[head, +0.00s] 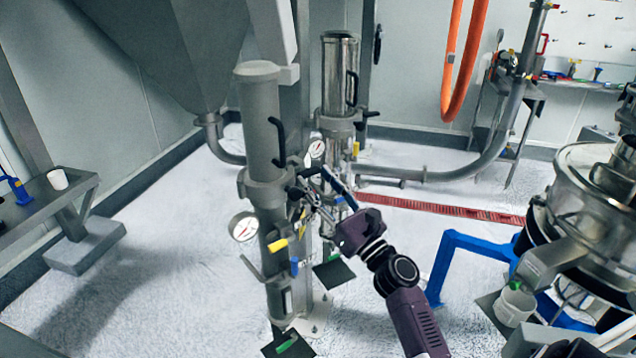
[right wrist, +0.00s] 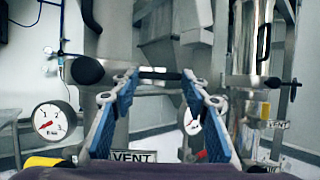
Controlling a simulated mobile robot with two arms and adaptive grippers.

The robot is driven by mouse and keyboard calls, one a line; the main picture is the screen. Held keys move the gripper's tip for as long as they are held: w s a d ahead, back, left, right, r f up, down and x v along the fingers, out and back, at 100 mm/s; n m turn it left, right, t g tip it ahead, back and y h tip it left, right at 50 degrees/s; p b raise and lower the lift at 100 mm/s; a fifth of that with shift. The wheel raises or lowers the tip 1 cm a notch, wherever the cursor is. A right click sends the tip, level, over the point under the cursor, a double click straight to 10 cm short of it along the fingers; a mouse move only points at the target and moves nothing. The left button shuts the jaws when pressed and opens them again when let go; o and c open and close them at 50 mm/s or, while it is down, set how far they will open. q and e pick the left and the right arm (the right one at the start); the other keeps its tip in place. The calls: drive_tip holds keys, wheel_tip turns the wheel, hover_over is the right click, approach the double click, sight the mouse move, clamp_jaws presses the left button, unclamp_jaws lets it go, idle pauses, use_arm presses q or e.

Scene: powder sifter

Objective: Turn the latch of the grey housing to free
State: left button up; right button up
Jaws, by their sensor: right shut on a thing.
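The grey housing (head: 262,120) is a tall upright cylinder with a collar around its middle, left of centre in the head view. Its latch has a dark bar and a black knob (right wrist: 86,71) in the right wrist view. My right gripper (head: 318,187) is at the collar's right side, shut on the latch. In the right wrist view its blue-edged fingers (right wrist: 158,88) stand on either side of the bar's middle. The exact finger contact is hard to make out. My left gripper is not in view.
A polished steel housing (head: 340,72) stands close behind to the right. A pressure gauge (head: 243,226) and a yellow handle (head: 278,246) sit below the grey collar. A blue frame (head: 470,243) and steel sifter (head: 590,175) stand at right. The floor at left is largely clear.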

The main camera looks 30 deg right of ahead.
drive_tip(key=shift+d+f+n+y+b, duration=0.15)
drive_tip(key=shift+n+y+b, duration=0.25)
drive_tip(key=shift+n+b, duration=0.6)
drive_tip(key=n+y+b, duration=0.1)
drive_tip(key=n, duration=0.1)
drive_tip(key=n+g+y+b, duration=0.1)
drive_tip(key=n+b, duration=0.1)
drive_tip(key=n, duration=0.1)
drive_tip(key=shift+d+y, duration=0.15)
drive_tip(key=shift+y, duration=0.15)
drive_tip(key=shift+d+r+n+g+y+b, duration=0.1)
drive_tip(key=shift+r+n+g+y+b, duration=0.25)
drive_tip(key=shift+n+g+b, duration=1.4)
drive_tip(key=shift+d+r+n+g+y+b, duration=0.15)
drive_tip(key=shift+n+y, duration=0.35)
drive_tip(key=shift+n, duration=2.8)
drive_tip(key=shift+d+r+n+g+y+b, duration=0.15)
drive_tip(key=shift+n+g+y+b, duration=0.5)
drive_tip(key=shift+n, duration=1.9)
drive_tip(key=shift+a+g, duration=0.1)
drive_tip(key=shift+g, duration=0.15)
drive_tip(key=o, duration=0.9)
